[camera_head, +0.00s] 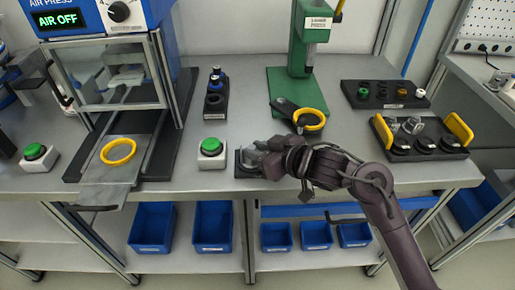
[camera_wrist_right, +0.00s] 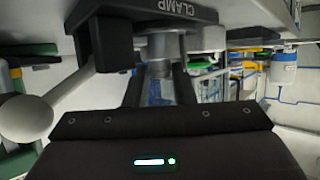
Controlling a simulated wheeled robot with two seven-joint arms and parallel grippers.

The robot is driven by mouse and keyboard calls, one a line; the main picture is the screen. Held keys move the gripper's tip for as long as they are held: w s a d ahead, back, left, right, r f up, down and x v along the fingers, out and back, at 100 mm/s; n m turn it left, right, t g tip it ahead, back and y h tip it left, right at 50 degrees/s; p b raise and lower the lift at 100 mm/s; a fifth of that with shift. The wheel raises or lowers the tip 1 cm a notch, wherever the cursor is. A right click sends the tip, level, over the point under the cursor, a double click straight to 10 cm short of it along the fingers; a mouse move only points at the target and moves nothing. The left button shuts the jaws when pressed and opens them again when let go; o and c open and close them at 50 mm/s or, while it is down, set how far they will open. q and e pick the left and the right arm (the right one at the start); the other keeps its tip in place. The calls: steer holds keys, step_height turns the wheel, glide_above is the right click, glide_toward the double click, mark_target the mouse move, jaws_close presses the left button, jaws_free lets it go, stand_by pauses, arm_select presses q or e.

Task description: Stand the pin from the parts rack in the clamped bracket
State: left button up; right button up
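My right gripper (camera_head: 268,160) is low at the front edge of the bench, at a dark clamp block (camera_head: 243,168). Grey metal, likely the bracket (camera_head: 252,153), shows at the block, partly hidden by the gripper. In the right wrist view the block (camera_wrist_right: 150,18) reads CLAMP, upside down. There my two fingers (camera_wrist_right: 160,85) stand apart with a grey metal cylinder (camera_wrist_right: 163,48) at their tips; whether they grip it is unclear. The parts rack (camera_head: 424,147) with yellow handles is at the right and holds metal parts; I cannot tell which is the pin. My left gripper is out of view.
A green press (camera_head: 297,85) stands behind the clamp, with a yellow-ringed dark part (camera_head: 307,121) at its base. A green button box (camera_head: 211,153) is left of the clamp. An air press (camera_head: 110,75) stands further left. A dark strip (camera_head: 385,95) with small caps lies behind the rack.

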steer(key=o, duration=0.4)
steer(key=shift+f, duration=0.1)
steer(key=shift+c, duration=0.2)
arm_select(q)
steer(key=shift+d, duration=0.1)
arm_select(e)
steer(key=shift+r, duration=0.3)
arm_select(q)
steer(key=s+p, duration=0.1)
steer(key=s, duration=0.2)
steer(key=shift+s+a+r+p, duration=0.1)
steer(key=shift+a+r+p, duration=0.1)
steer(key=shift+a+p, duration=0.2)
arm_select(e)
steer(key=v, duration=1.2)
steer(key=shift+a, duration=0.1)
